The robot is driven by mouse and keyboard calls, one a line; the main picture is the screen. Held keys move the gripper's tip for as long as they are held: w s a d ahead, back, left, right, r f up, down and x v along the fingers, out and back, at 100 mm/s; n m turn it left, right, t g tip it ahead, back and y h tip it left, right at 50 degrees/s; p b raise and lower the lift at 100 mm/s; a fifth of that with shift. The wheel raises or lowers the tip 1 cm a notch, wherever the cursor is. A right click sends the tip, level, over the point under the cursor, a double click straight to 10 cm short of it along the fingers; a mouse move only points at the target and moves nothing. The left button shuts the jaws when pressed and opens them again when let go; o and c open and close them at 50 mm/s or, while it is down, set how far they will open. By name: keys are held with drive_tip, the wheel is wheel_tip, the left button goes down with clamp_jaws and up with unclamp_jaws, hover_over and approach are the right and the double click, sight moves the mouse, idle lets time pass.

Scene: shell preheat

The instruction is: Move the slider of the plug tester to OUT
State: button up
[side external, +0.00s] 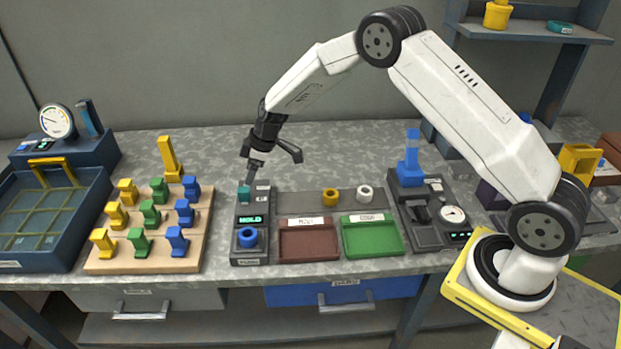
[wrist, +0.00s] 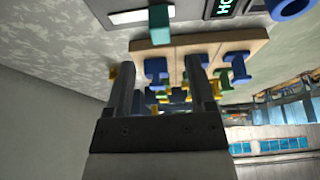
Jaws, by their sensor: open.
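The plug tester (side external: 236,222) is a narrow dark console left of the small trays. Its lit green display appears to read HOLD. The teal slider knob (side external: 244,192) sits at its back end, beside small pale labels too small to read. The knob also shows in the wrist view (wrist: 160,22), beyond the fingertips. A blue ring-shaped plug (side external: 248,237) sits at the console's front. My gripper (side external: 272,164) is open and empty, just above and behind the knob. One finger is close to the knob; I cannot tell whether they touch.
A wooden board (side external: 198,248) with several yellow, green and blue pieces stands left. Brown (side external: 309,256) and green (side external: 373,252) trays lie right, with a yellow ring (side external: 330,197) and white ring (side external: 365,193) behind. A gauge device (side external: 428,236) stands farther right.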

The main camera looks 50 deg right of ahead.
sight(244, 189)
drive_tip(key=shift+x, duration=3.7)
clamp_jaws()
